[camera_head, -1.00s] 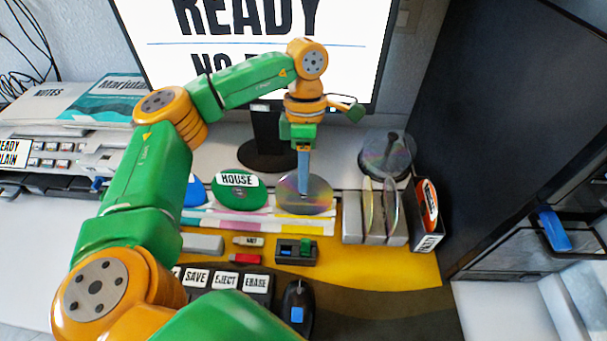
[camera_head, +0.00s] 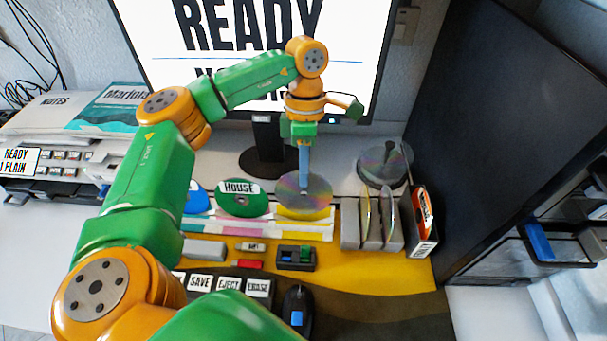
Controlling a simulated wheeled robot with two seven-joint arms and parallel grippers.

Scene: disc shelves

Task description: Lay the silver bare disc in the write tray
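The silver bare disc (camera_head: 322,193) shows flat at the right end of a row of discs in front of the monitor stand. My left gripper (camera_head: 304,186) points straight down, its blue fingertips at the disc's middle. The fingers overlap in this view, so I cannot tell whether they grip it or how far apart they are. I cannot pick out the write tray for certain; a dark unit with a blue-tabbed, tray-like part (camera_head: 538,241) stands at the right. My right gripper is not in view.
A green HOUSE disc (camera_head: 242,206) and a blue disc lie left of the silver one. A grey rack (camera_head: 374,235) holds upright discs to the right, with a disc spindle (camera_head: 384,168) behind. The monitor (camera_head: 350,60) stands close behind my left wrist. Labelled keys (camera_head: 229,284) lie in front.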

